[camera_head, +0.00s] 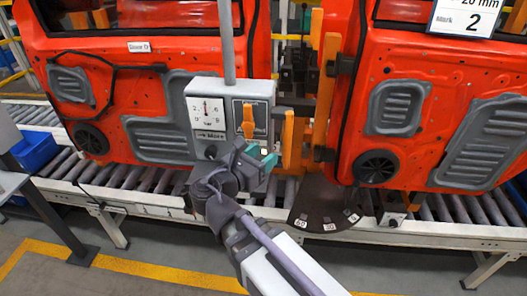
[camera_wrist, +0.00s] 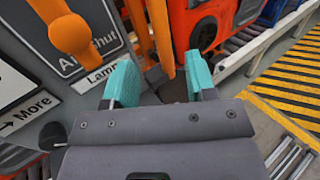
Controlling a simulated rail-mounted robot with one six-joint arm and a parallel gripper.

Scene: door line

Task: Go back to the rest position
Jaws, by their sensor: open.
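My gripper (camera_head: 262,159) is in front of the lower right of a grey control panel (camera_head: 205,88). Its two teal fingertips are apart with nothing between them. In the wrist view my gripper (camera_wrist: 164,86) also shows open and empty. The panel carries a white dial and an orange lever (camera_head: 248,120). The lever also shows close up in the wrist view (camera_wrist: 72,35), with its round knob left of the fingers. The fingers look apart from the lever. My arm reaches up from the bottom of the head view.
Two orange-red doors, one left (camera_head: 150,70) and one right (camera_head: 440,120), stand over a roller conveyor (camera_head: 130,180). Orange posts (camera_head: 323,95) rise right of the panel. A dark marked plate (camera_head: 322,207) lies below. A blue bin (camera_head: 36,150) is at left. Yellow-striped floor (camera_wrist: 290,90) is clear.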

